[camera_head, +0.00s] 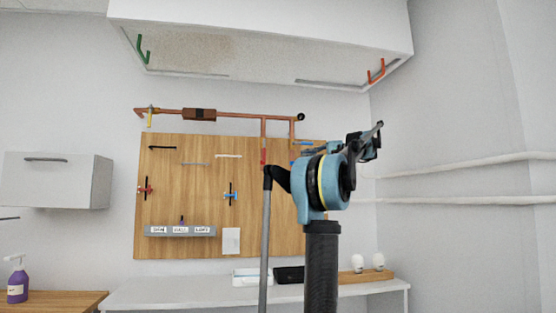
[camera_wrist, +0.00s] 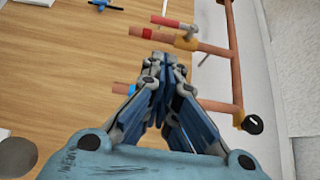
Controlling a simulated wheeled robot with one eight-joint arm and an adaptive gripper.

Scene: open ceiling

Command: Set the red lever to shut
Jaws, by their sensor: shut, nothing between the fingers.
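In the wrist view the red lever (camera_wrist: 172,22) is a short red handle on a brass valve (camera_wrist: 187,41) on a copper pipe. It lies roughly along that pipe, which has a red band (camera_wrist: 147,33). In the head view only a small red patch (camera_head: 263,156) shows on this pipe; I cannot tell lever from band there. My gripper (camera_wrist: 160,62) is shut and empty. In the wrist view its tips lie between the red-banded pipe and a second, blue-banded pipe (camera_wrist: 134,89), apart from the lever. My gripper also shows in the head view (camera_head: 378,129), right of the board.
The wooden board (camera_head: 190,215) carries a red knob (camera_head: 146,188), a blue knob (camera_head: 231,195) and a labelled shelf (camera_head: 180,231). A yellow lever (camera_head: 150,118) sits on the upper pipe. An overhead cabinet (camera_head: 260,50) hangs above; a white counter (camera_head: 190,292) stands below.

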